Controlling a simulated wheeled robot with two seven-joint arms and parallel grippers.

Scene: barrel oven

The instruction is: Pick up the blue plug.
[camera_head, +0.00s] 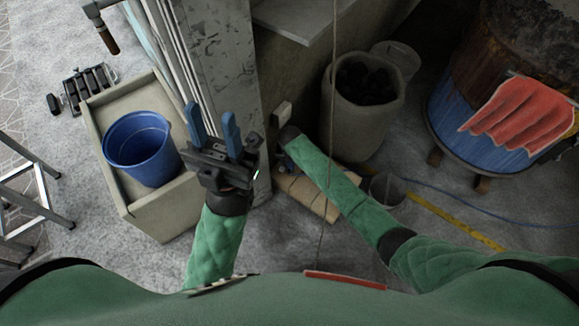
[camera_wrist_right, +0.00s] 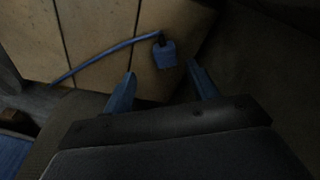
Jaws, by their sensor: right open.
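The blue plug (camera_wrist_right: 165,55) lies on a tan panelled surface (camera_wrist_right: 95,35) in the right wrist view, with a blue cable running off to its left. My right gripper (camera_wrist_right: 161,74) is open, its two blue fingers pointing toward the plug. The plug appears just beyond the fingertips, roughly between them, and nothing is held. I cannot tell whether a finger touches it. In the head view my right forearm hides the right gripper and the plug. My left gripper (camera_head: 214,124) is open and empty, beside the grey pillar.
A blue bucket (camera_head: 140,150) stands in a stone trough (camera_head: 163,218) at left. A stone pot (camera_head: 366,100) with dark lumps stands right of the pillar (camera_head: 222,50). A blue barrel oven (camera_head: 450,112) with a red cloth (camera_head: 522,113) is at right. A rope (camera_head: 333,60) hangs mid-view.

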